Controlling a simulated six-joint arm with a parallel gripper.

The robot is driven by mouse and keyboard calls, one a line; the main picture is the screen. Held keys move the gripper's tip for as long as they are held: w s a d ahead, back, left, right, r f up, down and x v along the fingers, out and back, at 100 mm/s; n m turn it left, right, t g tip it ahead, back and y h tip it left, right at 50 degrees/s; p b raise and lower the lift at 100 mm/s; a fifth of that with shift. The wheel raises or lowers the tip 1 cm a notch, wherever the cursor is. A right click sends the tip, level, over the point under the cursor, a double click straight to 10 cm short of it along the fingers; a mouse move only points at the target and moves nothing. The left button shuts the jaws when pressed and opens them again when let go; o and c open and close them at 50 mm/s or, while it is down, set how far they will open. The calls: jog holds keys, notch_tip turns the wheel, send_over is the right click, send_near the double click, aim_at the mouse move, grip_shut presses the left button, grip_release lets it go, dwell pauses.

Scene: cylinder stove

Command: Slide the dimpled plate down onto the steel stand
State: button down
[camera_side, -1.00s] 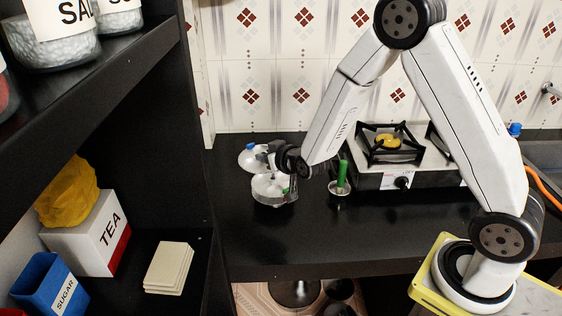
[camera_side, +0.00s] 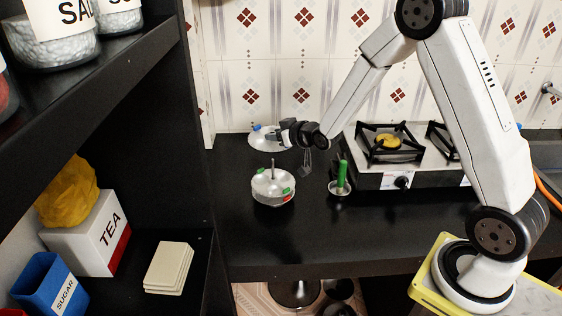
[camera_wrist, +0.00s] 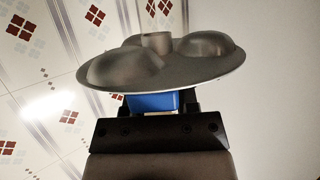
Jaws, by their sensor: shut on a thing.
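The dimpled plate is a grey metal disc with rounded bulges and a short central tube, filling the upper middle of the wrist view (camera_wrist: 165,68). In the side view the plate (camera_side: 262,144) hangs in the air above and behind the steel stand. My gripper (camera_side: 279,134) is shut on the plate's blue grip (camera_wrist: 152,102). The steel stand (camera_side: 272,188) is a round, shiny piece on the black counter, with an upright central post (camera_side: 273,166) and green and red bits on it. The plate is apart from the post; their exact alignment is unclear.
A green-handled item (camera_side: 342,178) stands on the counter right of the stand. Behind it is a two-burner stove (camera_side: 385,165). A dark shelf unit (camera_side: 190,185) rises at the left. The tiled wall (camera_side: 285,85) is close behind. Counter in front of the stand is clear.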

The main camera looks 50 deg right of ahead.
jog(key=shift+f, duration=0.2)
send_over(278, 185)
jog(key=shift+w+f, duration=0.2)
jog(key=shift+f, duration=5.55)
jog(key=shift+f, duration=0.4)
jog(key=shift+c, duration=1.4)
grip_release()
jog(key=shift+s, duration=0.1)
jog(key=v, duration=0.7)
jog(key=shift+s, duration=0.3)
jog(key=shift+a+r, duration=0.15)
jog(key=shift+r, duration=0.15)
